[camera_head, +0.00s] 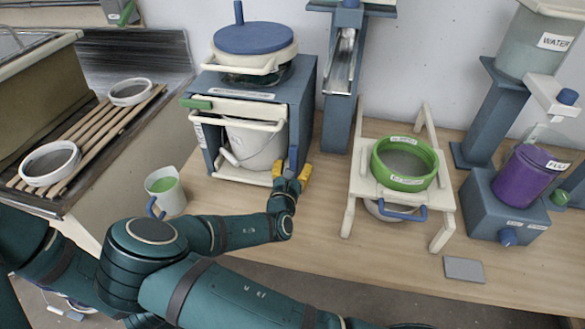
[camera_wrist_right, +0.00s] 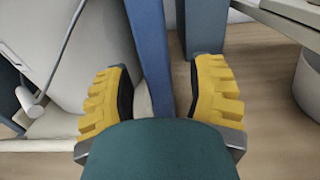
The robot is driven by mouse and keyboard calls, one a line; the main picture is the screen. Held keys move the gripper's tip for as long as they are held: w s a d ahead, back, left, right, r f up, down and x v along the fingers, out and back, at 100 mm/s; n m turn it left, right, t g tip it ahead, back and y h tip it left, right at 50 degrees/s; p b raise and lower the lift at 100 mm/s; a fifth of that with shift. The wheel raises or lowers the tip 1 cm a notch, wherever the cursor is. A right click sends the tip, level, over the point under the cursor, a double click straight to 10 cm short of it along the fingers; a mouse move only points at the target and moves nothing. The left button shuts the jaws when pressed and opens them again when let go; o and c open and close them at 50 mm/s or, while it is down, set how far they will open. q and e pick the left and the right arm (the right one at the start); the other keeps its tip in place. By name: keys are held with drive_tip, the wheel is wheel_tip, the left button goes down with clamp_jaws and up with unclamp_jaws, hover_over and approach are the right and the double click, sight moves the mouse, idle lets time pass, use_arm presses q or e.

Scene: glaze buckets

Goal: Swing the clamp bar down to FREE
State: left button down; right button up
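A blue press-like stand (camera_head: 307,100) holds a pale bucket (camera_head: 255,145). A cream bar (camera_head: 240,107) crosses its upper front, with a green grip (camera_head: 195,103) at the left; I cannot tell surely whether this is the clamp bar. A short upright blue handle (camera_head: 292,157) is at the stand's lower right front. My right gripper (camera_head: 291,174) is at this handle, its yellow fingers either side. In the wrist view the right gripper (camera_wrist_right: 160,95) is open, with a blue upright (camera_wrist_right: 148,45) between the fingers; contact is unclear. No FREE mark is readable. My left gripper is out of view.
A green-rimmed sieve (camera_head: 405,163) sits on a cream stand to the right. A cup with green contents (camera_head: 163,188) stands left of the blue stand. A purple container (camera_head: 522,175) and a grey plate (camera_head: 464,269) are farther right. Bare wooden tabletop (camera_head: 325,215) lies between the stands.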

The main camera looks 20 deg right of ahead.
sight(295, 136)
drive_tip(key=shift+a, duration=0.1)
wheel_tip(295, 136, up, 10)
idle(0.6)
idle(0.4)
